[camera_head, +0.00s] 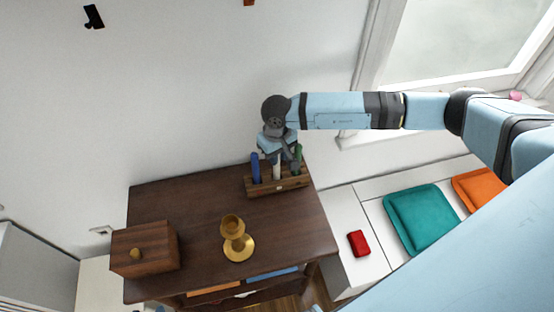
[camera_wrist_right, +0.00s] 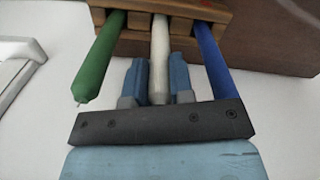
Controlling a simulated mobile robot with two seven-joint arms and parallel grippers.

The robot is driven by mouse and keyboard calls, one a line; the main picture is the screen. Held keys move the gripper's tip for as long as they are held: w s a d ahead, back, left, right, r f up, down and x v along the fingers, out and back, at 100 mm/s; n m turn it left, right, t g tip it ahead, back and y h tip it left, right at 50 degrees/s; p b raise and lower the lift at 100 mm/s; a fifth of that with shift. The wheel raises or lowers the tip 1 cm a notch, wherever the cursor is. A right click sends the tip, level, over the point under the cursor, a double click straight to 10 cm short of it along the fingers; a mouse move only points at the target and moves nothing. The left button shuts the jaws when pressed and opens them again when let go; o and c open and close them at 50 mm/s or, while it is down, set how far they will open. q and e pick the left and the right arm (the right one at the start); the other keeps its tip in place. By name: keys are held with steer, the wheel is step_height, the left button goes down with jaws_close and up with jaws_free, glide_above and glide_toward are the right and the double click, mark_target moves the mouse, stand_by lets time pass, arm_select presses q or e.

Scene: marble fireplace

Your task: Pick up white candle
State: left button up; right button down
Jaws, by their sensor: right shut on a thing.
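The white candle (camera_head: 277,171) stands in the middle slot of a wooden candle holder (camera_head: 279,188) at the back right of the dark table. A blue candle (camera_head: 256,168) stands to its left and a green candle (camera_head: 298,157) to its right. My right gripper (camera_head: 277,157) reaches down from above and is shut on the white candle. In the right wrist view the white candle (camera_wrist_right: 160,60) runs between the two blue fingers (camera_wrist_right: 160,75), its far end still at the holder (camera_wrist_right: 180,8). My left gripper is not in view.
A gold candlestick (camera_head: 235,241) stands on the dark table (camera_head: 190,205), with a wooden box (camera_head: 145,249) at the left. A white bench at the right holds a red object (camera_head: 358,243) and a teal cushion (camera_head: 421,219). The wall is close behind the holder.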

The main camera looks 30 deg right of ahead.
step_height(320, 180, up, 20)
steer(key=b, duration=0.3)
stand_by(1.1)
